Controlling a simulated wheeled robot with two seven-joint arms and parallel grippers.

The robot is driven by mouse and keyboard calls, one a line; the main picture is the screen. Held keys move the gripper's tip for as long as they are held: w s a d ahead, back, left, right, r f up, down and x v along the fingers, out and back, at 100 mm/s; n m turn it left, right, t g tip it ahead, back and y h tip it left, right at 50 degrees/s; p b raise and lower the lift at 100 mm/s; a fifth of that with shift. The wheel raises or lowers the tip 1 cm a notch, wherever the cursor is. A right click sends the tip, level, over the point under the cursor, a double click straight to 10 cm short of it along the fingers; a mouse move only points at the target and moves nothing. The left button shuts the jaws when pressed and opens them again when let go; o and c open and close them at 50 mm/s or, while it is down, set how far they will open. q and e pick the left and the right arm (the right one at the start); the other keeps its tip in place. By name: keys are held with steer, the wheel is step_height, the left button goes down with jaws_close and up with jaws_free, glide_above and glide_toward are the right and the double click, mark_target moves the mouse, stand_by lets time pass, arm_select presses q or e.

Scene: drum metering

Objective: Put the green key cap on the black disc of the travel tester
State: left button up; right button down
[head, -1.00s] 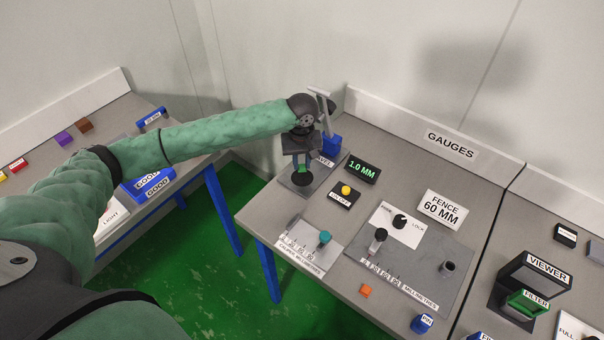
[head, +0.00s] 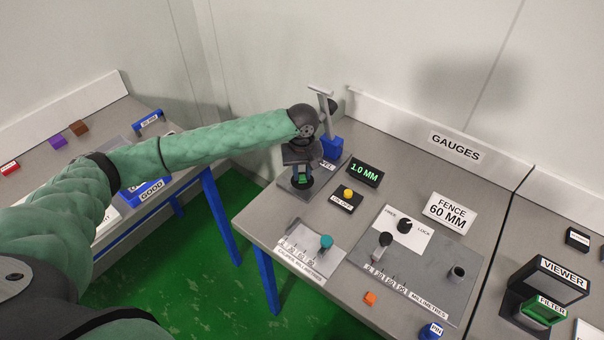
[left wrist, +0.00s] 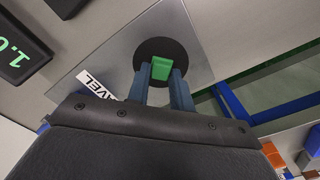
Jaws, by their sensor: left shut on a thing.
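The green key cap (left wrist: 162,68) is between the two fingers of my left gripper (left wrist: 160,78), which is shut on it. In the head view the left gripper (head: 302,177) points down over the travel tester with the cap (head: 302,181) low between its fingers. The black disc (left wrist: 168,48) of the tester lies right beneath the cap; its near part is hidden by the cap and fingers. In the head view only a dark edge of the disc (head: 303,187) shows. I cannot tell whether cap and disc touch. My right gripper is not in view.
The tester has a grey plate (left wrist: 212,52), a blue block (head: 331,147) behind and a "1.0 MM" display (head: 365,172) beside it. A yellow button (head: 348,193) on a black box stands to the right. A caliper plate (head: 310,250) lies in front.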

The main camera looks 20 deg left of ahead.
arm_select(q)
steer(key=shift+f, duration=0.1)
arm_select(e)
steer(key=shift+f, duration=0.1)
arm_select(q)
steer(key=o, duration=0.9)
steer(key=shift+o, duration=0.2)
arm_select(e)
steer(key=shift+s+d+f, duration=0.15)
